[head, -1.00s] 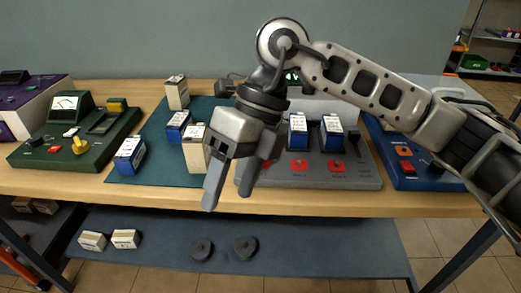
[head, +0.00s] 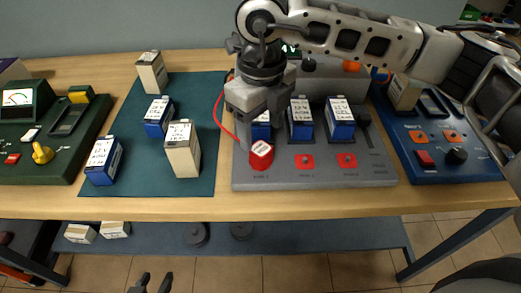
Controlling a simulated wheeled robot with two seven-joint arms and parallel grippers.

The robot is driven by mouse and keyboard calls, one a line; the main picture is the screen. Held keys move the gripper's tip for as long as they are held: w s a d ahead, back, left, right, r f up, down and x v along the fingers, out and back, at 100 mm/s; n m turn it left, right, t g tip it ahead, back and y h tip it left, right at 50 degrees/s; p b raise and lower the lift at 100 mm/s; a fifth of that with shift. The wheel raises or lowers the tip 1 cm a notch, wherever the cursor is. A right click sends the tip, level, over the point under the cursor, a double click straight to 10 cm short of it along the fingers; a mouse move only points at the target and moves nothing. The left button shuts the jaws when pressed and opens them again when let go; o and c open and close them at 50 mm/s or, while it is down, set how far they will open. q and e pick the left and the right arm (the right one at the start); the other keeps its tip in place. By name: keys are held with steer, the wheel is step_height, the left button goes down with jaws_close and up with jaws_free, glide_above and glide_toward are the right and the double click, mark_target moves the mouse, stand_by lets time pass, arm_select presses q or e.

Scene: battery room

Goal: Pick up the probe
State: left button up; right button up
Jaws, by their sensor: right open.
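A red piece with a white labelled top (head: 261,155) stands at the front left of the grey charger (head: 330,180); it looks like the probe, but I cannot be sure. A thin red cable (head: 217,108) loops left of my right gripper and runs behind it. My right gripper (head: 260,127) points down over the charger's left end, fingers apart. A blue battery (head: 261,132) shows between the fingers, behind the red piece. The gripper hides part of both, and I cannot tell whether it touches them. My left gripper (head: 152,282) shows at the bottom edge, fingers apart and empty.
Two blue batteries (head: 300,120) stand in the charger. Blue and cream batteries (head: 183,150) stand on the dark green mat (head: 140,188). A green meter unit (head: 60,160) is left and a blue unit (head: 450,165) right. A lower shelf (head: 320,238) runs below.

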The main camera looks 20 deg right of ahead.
mark_target(261, 148)
steer(key=shift+f+p, duration=0.8)
steer(key=shift+f, duration=2.6)
steer(key=c, duration=1.2)
steer(key=shift+o, duration=0.2)
steer(key=shift+w+r, duration=0.1)
